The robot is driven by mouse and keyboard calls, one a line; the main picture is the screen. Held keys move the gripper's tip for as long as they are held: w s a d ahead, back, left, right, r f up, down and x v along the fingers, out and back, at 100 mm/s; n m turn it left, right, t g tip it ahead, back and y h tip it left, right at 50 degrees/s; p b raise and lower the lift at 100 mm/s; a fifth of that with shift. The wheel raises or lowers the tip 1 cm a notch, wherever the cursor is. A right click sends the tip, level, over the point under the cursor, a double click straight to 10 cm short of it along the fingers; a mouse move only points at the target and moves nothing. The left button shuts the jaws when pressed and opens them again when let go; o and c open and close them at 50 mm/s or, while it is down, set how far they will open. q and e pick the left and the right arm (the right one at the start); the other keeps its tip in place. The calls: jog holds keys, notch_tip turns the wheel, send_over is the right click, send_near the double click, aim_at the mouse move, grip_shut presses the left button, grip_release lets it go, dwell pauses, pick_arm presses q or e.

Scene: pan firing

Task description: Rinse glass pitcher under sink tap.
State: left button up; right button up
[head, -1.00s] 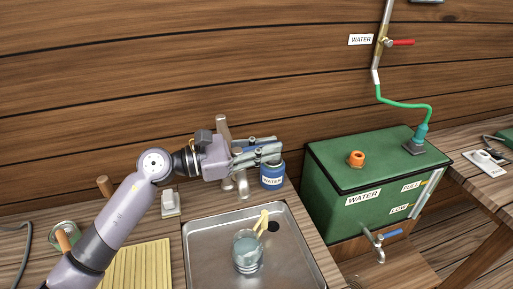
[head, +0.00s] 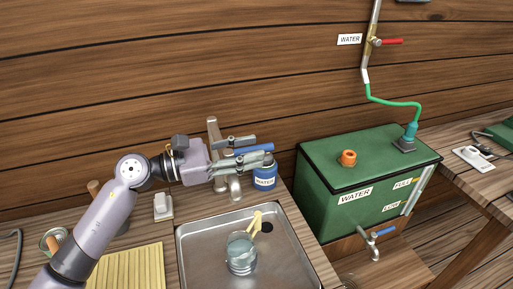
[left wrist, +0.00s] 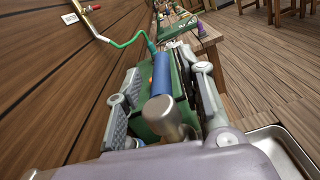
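The sink tap (head: 213,130) rises behind the sink, partly hidden by my left gripper. My left gripper (head: 249,149) is open, with its fingers on either side of the tap's blue handle (head: 255,149). The left wrist view shows the blue handle (left wrist: 161,73) between the spread fingers (left wrist: 160,95), with gaps beside it. My right gripper is not in view.
A blue WATER can (head: 265,178) stands just right of the tap, close below the fingertips. A green water tank (head: 325,195) with its own tap (head: 375,241) stands right of the sink. A yellow ribbed board (head: 128,268) lies left of the sink.

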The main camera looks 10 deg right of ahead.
pick_arm(q)
jog(key=s+a, duration=0.1)
jog(key=a, duration=0.8)
jog(key=shift+s+a, duration=0.3)
jog(key=shift+s, duration=0.1)
